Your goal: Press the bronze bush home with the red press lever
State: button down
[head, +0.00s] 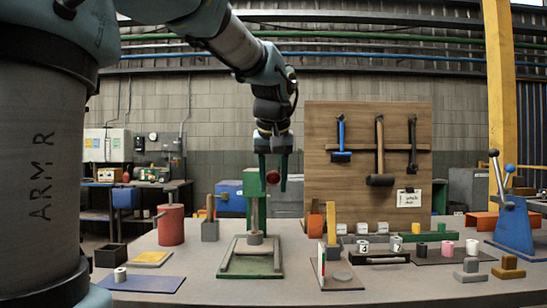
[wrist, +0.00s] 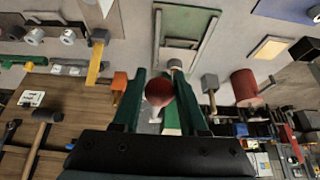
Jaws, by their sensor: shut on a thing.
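A green press (head: 255,186) stands mid-table on a green and grey base plate (head: 250,265). Its red ball knob (head: 272,176) sits between my gripper's fingers (head: 272,180). The wrist view shows the red knob (wrist: 159,93) between the two green fingers of my gripper (wrist: 160,98), which is shut on it. A grey cylindrical piece (head: 255,238) is at the foot of the press's ram, over the base plate; it also shows in the wrist view (wrist: 175,65). I cannot make out the bronze bush; it may be hidden there. The lever's arm is mostly hidden.
A red canister (head: 171,225) and a grey holder (head: 210,230) stand left. A wooden tool board (head: 368,200) rises behind. Several small parts lie on the right half of the table.

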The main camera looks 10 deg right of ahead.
jog(key=f+b, duration=0.2)
jog(key=f, duration=0.1)
jog(key=f+b, duration=0.1)
jog(key=f, duration=0.1)
jog(key=shift+s+f, duration=0.1)
jog(key=shift+s, duration=0.15)
dwell(0.3)
jog(key=shift+r, duration=0.2)
jog(key=shift+c, duration=1.4)
grip_release()
jog(key=shift+w, duration=0.1)
jog(key=w+d+p+v, duration=0.1)
jog(key=p+v, duration=0.4)
jog(key=v, duration=0.3)
jog(key=shift+a+r, duration=0.4)
jog(key=shift+r, duration=0.15)
jog(key=shift+s, duration=0.1)
